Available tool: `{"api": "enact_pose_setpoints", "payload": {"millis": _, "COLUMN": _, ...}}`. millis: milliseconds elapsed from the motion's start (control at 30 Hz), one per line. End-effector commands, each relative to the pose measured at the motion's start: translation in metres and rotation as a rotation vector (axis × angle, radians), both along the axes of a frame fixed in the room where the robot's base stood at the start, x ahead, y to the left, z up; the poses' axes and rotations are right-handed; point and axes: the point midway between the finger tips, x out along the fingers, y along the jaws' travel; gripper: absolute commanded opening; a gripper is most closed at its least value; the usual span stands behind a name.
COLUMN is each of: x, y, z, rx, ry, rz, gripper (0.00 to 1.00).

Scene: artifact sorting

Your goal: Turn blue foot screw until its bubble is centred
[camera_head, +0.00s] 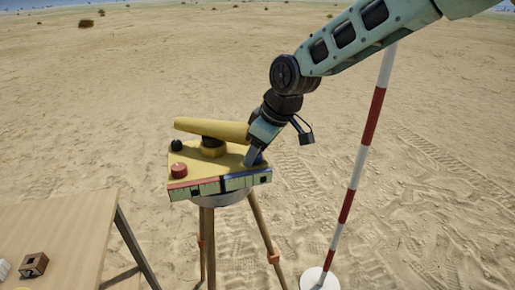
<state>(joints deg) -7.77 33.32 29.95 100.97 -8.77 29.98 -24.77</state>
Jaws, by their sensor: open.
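A yellow levelling instrument (212,152) stands on a wooden tripod (209,250), with a yellow telescope tube (205,128) on top. A red foot screw (179,170) and a black knob (177,145) show on its left side. My gripper (252,158) reaches down at the right side of the plate, where a bit of blue (260,158) shows beside it; the blue screw is mostly hidden. The front edge carries a red-marked vial strip (193,189) and a blue-marked vial strip (246,180). The bubbles are too small to read. Contact between jaws and screw cannot be told.
A wooden table (65,225) at the lower left holds a small brown block (34,264) and a white object (4,269). A red and white pole (355,175) stands on a white base (320,279) right of the tripod. Open sand lies around.

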Motion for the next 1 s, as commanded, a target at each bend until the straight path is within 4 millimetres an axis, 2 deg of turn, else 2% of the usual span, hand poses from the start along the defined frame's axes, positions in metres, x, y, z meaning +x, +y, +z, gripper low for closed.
{"api": "enact_pose_setpoints", "payload": {"millis": 167, "x": 0.0002, "y": -0.0001, "z": -0.0002, "rx": 0.0, "ry": 0.0, "rz": 0.0, "gripper": 0.54}}
{"api": "enact_pose_setpoints", "payload": {"millis": 200, "x": 0.0002, "y": -0.0001, "z": -0.0001, "rx": 0.0, "ry": 0.0, "rz": 0.0, "gripper": 0.51}}
{"api": "enact_pose_setpoints", "payload": {"millis": 300, "x": 0.0001, "y": -0.0002, "z": 0.0, "rx": 0.0, "ry": 0.0, "rz": 0.0, "gripper": 0.23}}
{"api": "enact_pose_setpoints", "payload": {"millis": 367, "x": 0.0001, "y": -0.0002, "z": 0.0, "rx": 0.0, "ry": 0.0, "rz": -0.001, "gripper": 0.09}}
{"api": "enact_pose_setpoints", "payload": {"millis": 667, "x": -0.0002, "y": -0.0001, "z": -0.0009, "rx": 0.0, "ry": -0.001, "rz": -0.022, "gripper": 0.09}}
{"api": "enact_pose_setpoints", "payload": {"millis": 1000, "x": -0.002, "y": 0.002, "z": -0.0032, "rx": 0.0, "ry": -0.003, "rz": -0.211, "gripper": 0.09}}
